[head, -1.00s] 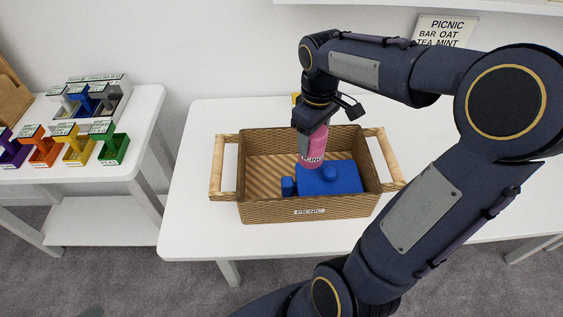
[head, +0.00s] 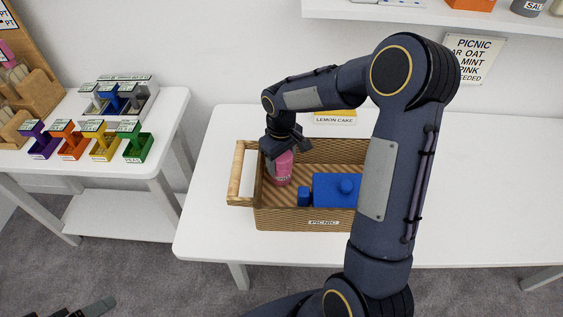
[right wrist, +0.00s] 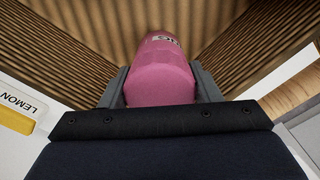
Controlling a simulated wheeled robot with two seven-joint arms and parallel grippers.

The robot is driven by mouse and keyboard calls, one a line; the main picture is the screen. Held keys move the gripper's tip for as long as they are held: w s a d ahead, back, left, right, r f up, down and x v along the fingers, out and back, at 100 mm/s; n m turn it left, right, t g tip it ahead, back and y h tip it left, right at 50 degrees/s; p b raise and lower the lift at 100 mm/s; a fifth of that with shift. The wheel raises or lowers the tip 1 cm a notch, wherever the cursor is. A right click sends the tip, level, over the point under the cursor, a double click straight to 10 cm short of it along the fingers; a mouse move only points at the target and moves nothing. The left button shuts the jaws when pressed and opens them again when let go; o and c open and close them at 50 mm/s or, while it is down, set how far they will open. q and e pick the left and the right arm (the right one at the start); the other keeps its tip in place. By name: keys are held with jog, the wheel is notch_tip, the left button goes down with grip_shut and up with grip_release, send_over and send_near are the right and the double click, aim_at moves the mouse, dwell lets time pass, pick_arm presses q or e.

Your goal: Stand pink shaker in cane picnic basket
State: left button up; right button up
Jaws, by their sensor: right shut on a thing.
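The pink shaker (head: 280,170) is inside the cane picnic basket (head: 300,219), in its left part near the back left corner. It looks upright or nearly so; I cannot tell whether its base touches the basket floor. My right gripper (head: 281,150) is shut on its upper part from above. In the right wrist view the shaker (right wrist: 161,75) sits between the two fingers, with the woven basket walls (right wrist: 90,45) beyond it. A blue container (head: 335,188) lies in the basket to the right of the shaker. My arm hides the basket's right end. A dark part, possibly my left gripper (head: 95,307), shows at the bottom left.
The basket stands on a white table (head: 480,190) with free room to the right. A yellow lemon cake box (head: 335,117) is behind it. A side table at left holds coloured bins (head: 102,145). A shelf (head: 430,14) overhangs the back wall.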

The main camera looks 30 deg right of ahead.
jog(key=shift+f, duration=0.9)
jog(key=o, duration=1)
jog(key=shift+o, duration=0.2)
notch_tip(320, 180, up, 11)
jog(key=shift+f, duration=0.1)
jog(key=shift+s+r, duration=0.15)
jog(key=shift+r, duration=0.65)
jog(key=s+a+r+m+t+y, duration=0.2)
jog(key=s+r, duration=0.3)
jog(key=s, duration=0.6)
jog(key=s+a+f+m+t+y, duration=0.1)
jog(key=s+a, duration=0.4)
jog(key=s, duration=0.7)
jog(key=f+m+t, duration=0.1)
jog(key=f+t, duration=0.1)
jog(key=shift+m+t+y, duration=0.3)
jog(key=shift+y, duration=0.1)
